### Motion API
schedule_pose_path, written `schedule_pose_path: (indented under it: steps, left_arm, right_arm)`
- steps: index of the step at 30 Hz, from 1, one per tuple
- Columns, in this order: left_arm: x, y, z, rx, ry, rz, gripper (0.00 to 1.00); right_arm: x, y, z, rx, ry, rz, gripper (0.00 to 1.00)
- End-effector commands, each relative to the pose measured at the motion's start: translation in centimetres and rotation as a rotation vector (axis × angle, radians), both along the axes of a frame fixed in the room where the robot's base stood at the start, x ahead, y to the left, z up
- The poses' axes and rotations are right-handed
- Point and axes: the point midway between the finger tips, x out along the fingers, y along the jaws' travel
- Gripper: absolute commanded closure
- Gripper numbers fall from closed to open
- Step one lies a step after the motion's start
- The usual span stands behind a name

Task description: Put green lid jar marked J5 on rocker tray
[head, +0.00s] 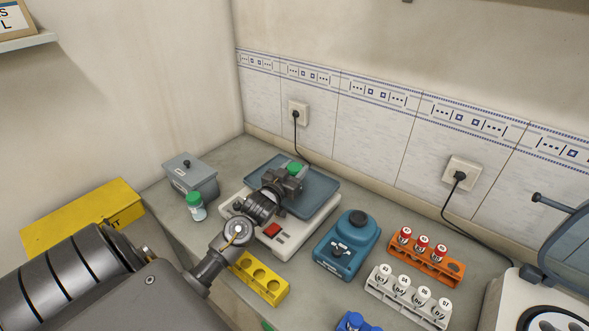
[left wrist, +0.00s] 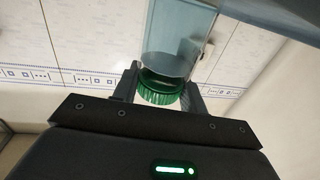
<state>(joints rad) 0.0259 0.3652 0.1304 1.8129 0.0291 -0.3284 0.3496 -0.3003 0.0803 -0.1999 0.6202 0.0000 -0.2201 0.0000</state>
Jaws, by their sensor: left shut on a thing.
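My left gripper (head: 287,180) is shut on a green-lidded jar (head: 294,167) over the blue-grey rocker tray (head: 322,187). In the left wrist view the gripper (left wrist: 160,88) has a finger on each side of the green lid, and the clear jar body (left wrist: 178,40) shows beyond it. I cannot read a mark on this jar. The gripper hides its lower part in the head view, so I cannot tell if it touches the tray. A second green-lidded jar (head: 197,208) stands on the bench at the left. My right gripper is not in view.
A grey lidded box (head: 190,178) stands left of the rocker base (head: 290,240). A yellow holed rack (head: 262,280) is in front, and a blue device (head: 347,245) is to the right. Orange (head: 425,262) and white (head: 405,300) vial racks stand farther right.

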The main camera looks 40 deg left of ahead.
Motion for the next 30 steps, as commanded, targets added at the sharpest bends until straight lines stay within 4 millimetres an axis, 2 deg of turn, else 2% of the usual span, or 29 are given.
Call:
schedule_pose_path:
  steps: [1,5,16,20,30]
  left_arm:
    - [0.0,0.0,-0.1,0.000,0.001,0.000,0.54]
    - [0.0,0.0,-0.1,0.000,0.001,0.000,0.37]
    - [-0.3,-0.1,0.1,0.000,0.001,0.000,0.36]
    - [-2.1,-0.4,-0.1,0.000,0.002,-0.001,0.36]
    - [-9.0,-1.6,-0.1,0.000,0.002,0.000,0.36]
  right_arm:
    - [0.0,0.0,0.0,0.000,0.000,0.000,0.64]
    - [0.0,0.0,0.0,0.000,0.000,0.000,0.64]
    - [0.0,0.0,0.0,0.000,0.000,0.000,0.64]
    - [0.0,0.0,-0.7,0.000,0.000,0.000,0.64]
    - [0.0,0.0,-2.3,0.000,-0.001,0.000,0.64]
